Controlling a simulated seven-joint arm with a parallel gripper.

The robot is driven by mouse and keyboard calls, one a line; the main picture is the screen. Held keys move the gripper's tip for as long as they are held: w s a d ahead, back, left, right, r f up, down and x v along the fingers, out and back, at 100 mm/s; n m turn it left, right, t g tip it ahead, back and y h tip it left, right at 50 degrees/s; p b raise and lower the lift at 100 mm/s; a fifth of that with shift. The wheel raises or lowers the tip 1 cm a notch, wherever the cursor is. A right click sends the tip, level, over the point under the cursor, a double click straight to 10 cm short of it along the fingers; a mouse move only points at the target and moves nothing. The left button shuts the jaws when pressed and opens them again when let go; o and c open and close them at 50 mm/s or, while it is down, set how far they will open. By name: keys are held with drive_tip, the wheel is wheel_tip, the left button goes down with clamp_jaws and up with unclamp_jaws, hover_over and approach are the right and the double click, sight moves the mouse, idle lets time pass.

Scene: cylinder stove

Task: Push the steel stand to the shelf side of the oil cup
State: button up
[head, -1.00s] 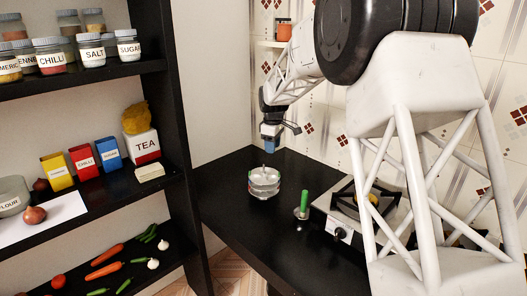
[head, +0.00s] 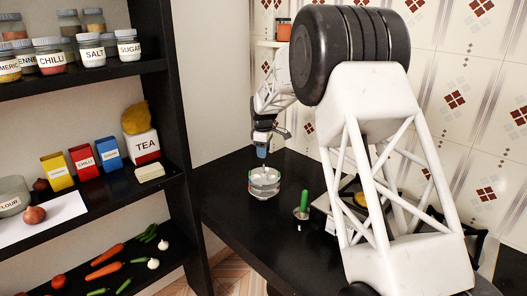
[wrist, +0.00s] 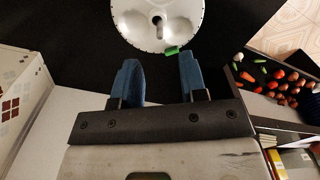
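The steel stand (head: 264,184) is a round, shiny tiered piece standing upright on the black counter, near the shelf side. The wrist view shows its round plate with a central post at the top (wrist: 155,38). A small metal cup with a green handle (head: 301,209), which looks like the oil cup, stands to the right of the stand and nearer the camera. My gripper (head: 262,152) is above and just behind the stand in the head view. In the wrist view its blue fingers (wrist: 160,78) are apart with nothing between them, short of the plate's edge. Contact cannot be told.
The black shelf (head: 175,130) with jars, boxes and vegetables stands left of the counter (head: 235,215). A stove (head: 322,212), partly hidden by my arm, lies right of the cup. The tiled wall is behind. Bare counter lies around the stand and in front of it.

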drive_tip(key=shift+f, duration=0.1)
wheel_tip(320, 180, down, 8)
drive_tip(key=shift+r, duration=0.2)
idle(0.4)
drive_tip(key=shift+c, duration=0.4)
clamp_jaws()
